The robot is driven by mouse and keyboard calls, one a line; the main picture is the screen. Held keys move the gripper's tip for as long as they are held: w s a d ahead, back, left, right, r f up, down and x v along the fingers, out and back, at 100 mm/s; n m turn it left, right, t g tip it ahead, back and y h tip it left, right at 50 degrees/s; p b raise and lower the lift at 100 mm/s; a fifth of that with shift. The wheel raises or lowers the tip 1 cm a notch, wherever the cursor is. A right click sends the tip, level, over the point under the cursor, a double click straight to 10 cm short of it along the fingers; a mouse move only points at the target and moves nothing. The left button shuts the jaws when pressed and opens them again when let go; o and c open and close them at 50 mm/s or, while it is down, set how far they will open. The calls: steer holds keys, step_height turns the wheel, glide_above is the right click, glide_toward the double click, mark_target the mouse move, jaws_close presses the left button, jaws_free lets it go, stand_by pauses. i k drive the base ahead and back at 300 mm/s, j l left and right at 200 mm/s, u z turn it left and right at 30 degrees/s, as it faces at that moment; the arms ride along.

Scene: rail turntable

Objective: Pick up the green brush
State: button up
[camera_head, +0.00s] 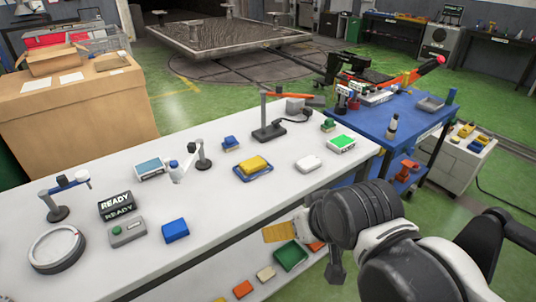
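A small green object (328,125) with a raised top stands near the far right end of the long white table; it may be the green brush, but it is too small to be sure. A white and green box (342,142) lies just in front of it. My arm reaches in from the lower right, and my gripper (335,268) seems to be the dark part pointing down beside the table's front edge. It is well apart from the small green object. Its fingers are mostly hidden, so I cannot see whether it is open.
The white table (110,185) also holds a yellow block on a blue tray (253,168), a white rounded item (308,163), a black stand (270,130) and a READY sign (116,203). A green tray (291,255) sits on a lower shelf. A blue workbench (400,115) adjoins at right.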

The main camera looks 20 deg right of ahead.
mark_target(329, 125)
steer(key=i+l, duration=0.15)
steer(key=l, duration=0.2)
steer(key=i+l, duration=0.15)
steer(key=l, duration=0.25)
steer(key=i+l+u, duration=0.1)
steer(key=l, duration=0.25)
steer(key=i+l, duration=0.2)
steer(key=l, duration=0.15)
steer(key=i+l, duration=0.15)
steer(key=l, duration=0.25)
steer(key=i+l+u, duration=0.1)
steer(key=l, duration=0.3)
steer(key=i+l, duration=0.15)
steer(key=l, duration=0.2)
steer(key=i+j, duration=0.1)
steer(key=i, duration=0.4)
